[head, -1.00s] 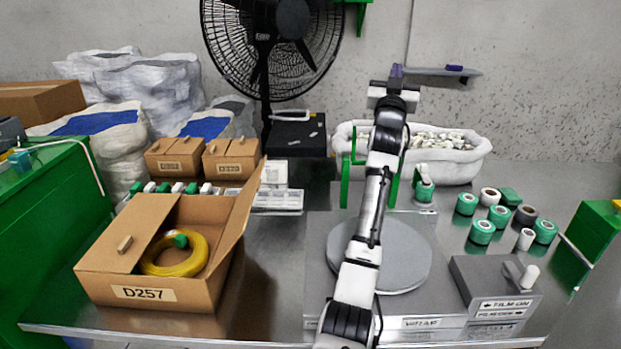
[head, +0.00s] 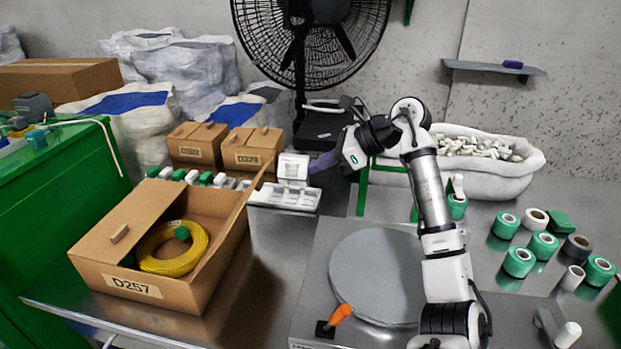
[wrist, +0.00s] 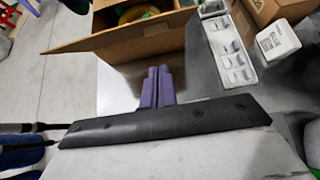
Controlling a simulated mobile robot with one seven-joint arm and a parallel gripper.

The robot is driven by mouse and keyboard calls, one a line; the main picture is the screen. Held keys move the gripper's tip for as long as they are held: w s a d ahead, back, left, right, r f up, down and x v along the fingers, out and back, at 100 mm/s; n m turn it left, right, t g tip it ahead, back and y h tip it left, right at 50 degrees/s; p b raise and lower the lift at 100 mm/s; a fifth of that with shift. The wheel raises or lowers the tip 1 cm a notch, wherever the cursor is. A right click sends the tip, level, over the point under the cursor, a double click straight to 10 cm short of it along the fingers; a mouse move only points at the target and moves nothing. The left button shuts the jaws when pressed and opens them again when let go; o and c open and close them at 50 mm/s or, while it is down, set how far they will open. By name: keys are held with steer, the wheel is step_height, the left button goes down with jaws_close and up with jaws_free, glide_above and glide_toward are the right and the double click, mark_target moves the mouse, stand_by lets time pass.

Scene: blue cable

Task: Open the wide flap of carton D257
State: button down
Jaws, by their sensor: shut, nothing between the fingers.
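Carton D257 (head: 192,300) stands at the left front of the table with its label facing me. Its left flap, bearing a small tan block (head: 119,234), lies over the left part of the opening. Its right flap (head: 236,222) stands up, leaning outward. A coiled yellow cable (head: 197,240) with a green piece lies inside. My gripper (head: 322,162) is shut and empty, to the right of and behind the carton, apart from it. In the wrist view, the shut purple fingers (wrist: 157,84) point toward the carton (wrist: 170,42), whose flap edge faces them.
A white code-marked box (head: 292,170) and a white tray (head: 284,197) stand close to my fingers. Small cartons (head: 252,152) are behind D257. A round grey turntable (head: 372,275) lies to the right. Bare table separates the carton and turntable.

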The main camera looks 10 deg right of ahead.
steer(key=w+a+f+h+p, duration=0.1)
steer(key=w+a+f+p, duration=0.2)
steer(key=a+f, duration=0.3)
steer(key=a, duration=0.3)
steer(key=shift+a+g+p, duration=0.15)
steer(key=shift+g+p, duration=0.15)
steer(key=a+r+b, duration=0.1)
steer(key=w+a+r, duration=0.1)
steer(key=a, duration=0.1)
steer(key=a+r+b, duration=0.1)
steer(key=a+r, duration=0.1)
steer(key=shift+w+r+b, duration=0.1)
steer(key=shift+w+b, duration=0.2)
steer(key=shift+r, duration=0.1)
stand_by(0.4)
